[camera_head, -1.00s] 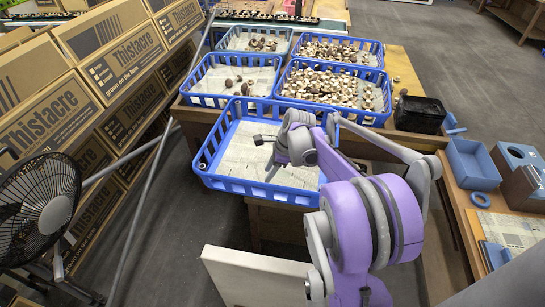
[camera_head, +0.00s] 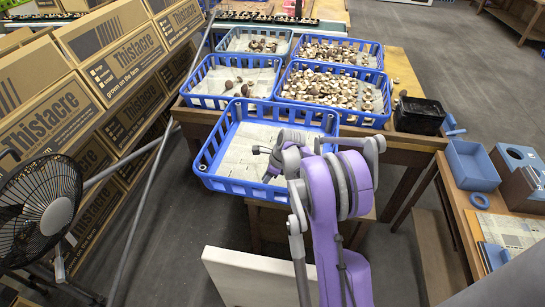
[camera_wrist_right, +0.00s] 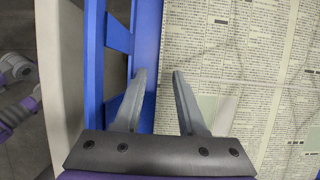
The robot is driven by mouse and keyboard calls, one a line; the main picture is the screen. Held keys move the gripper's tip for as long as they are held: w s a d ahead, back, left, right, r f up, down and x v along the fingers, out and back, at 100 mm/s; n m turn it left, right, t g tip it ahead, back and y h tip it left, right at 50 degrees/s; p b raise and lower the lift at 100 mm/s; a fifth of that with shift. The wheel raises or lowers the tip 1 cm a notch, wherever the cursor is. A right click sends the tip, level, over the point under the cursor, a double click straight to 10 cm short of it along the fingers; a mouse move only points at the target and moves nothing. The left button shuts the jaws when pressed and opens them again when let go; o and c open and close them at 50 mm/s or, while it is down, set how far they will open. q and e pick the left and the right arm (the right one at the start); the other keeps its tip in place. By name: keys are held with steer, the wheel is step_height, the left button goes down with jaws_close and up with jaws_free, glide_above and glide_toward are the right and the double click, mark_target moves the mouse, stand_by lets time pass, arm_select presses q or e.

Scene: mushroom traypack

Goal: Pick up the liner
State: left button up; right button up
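The liner (camera_head: 238,152) is a printed newspaper sheet lying flat in the front blue crate (camera_head: 243,187). It also shows in the right wrist view (camera_wrist_right: 255,65), beside the crate's blue wall (camera_wrist_right: 146,50). My right gripper (camera_head: 263,163) is over the crate, near its front side. In the right wrist view my right gripper (camera_wrist_right: 159,74) is open, with nothing between its fingers. Its left finger lies over the blue wall and its right finger over the liner's edge. I cannot tell whether a fingertip touches the paper. My left gripper is not in view.
Several blue crates with mushrooms (camera_head: 333,92) stand behind on the wooden table (camera_head: 400,68). A black bin (camera_head: 419,114) is to the right. Cardboard boxes (camera_head: 45,110) and a fan (camera_head: 38,205) are at left. A white panel (camera_head: 250,275) stands in front.

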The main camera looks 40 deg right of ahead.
steer(key=shift+w+a+f, duration=0.1)
steer(key=shift+w+f, duration=0.05)
steer(key=shift+f, duration=0.3)
steer(key=shift+c, duration=0.2)
jaws_close()
stand_by(0.9)
